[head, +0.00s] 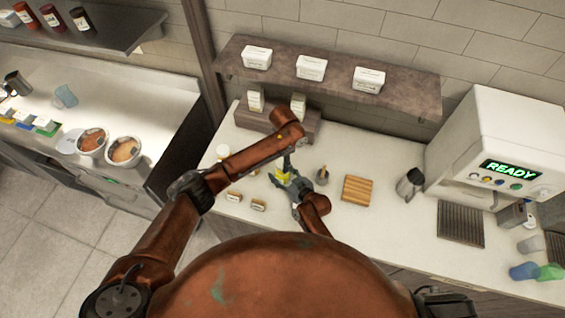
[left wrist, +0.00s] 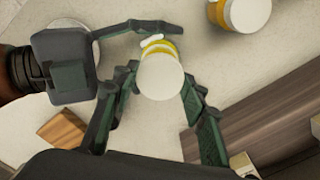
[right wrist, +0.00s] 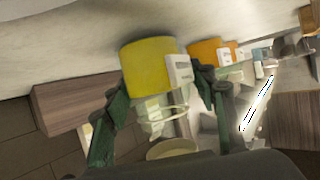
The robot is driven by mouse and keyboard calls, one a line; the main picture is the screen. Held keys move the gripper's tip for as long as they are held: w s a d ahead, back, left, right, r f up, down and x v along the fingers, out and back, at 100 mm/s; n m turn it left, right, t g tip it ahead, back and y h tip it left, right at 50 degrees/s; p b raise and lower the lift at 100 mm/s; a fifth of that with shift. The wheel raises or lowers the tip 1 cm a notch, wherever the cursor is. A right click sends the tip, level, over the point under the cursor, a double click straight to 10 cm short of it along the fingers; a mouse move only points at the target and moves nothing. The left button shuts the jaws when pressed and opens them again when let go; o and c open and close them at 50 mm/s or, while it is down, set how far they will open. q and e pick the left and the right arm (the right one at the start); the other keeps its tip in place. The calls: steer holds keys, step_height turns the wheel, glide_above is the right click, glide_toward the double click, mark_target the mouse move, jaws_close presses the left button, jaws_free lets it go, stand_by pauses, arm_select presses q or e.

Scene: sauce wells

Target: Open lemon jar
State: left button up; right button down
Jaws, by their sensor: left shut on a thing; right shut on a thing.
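The lemon jar (right wrist: 150,70) has yellow contents, a white label and a clear upper part. My right gripper (head: 291,184) is shut on the jar from the side and holds it near the counter. A pale round lid (left wrist: 161,78) lies between the fingers of my left gripper (left wrist: 160,88), which reaches in from above and is shut on it. In the right wrist view the lid (right wrist: 172,149) shows at the clear end of the jar. I cannot tell whether lid and rim touch. In the head view my left arm partly hides the jar.
A wooden board (head: 358,189) and a small dark pot (head: 322,174) stand to the right of the grippers. Small labelled containers (head: 258,205) lie to the front left. A wooden step (head: 300,124) with cartons stands behind. A wall shelf (head: 330,80) holds white tubs.

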arm_select(q)
steer(key=shift+r, duration=1.45)
arm_select(e)
steer(key=c, duration=0.8)
jaws_free()
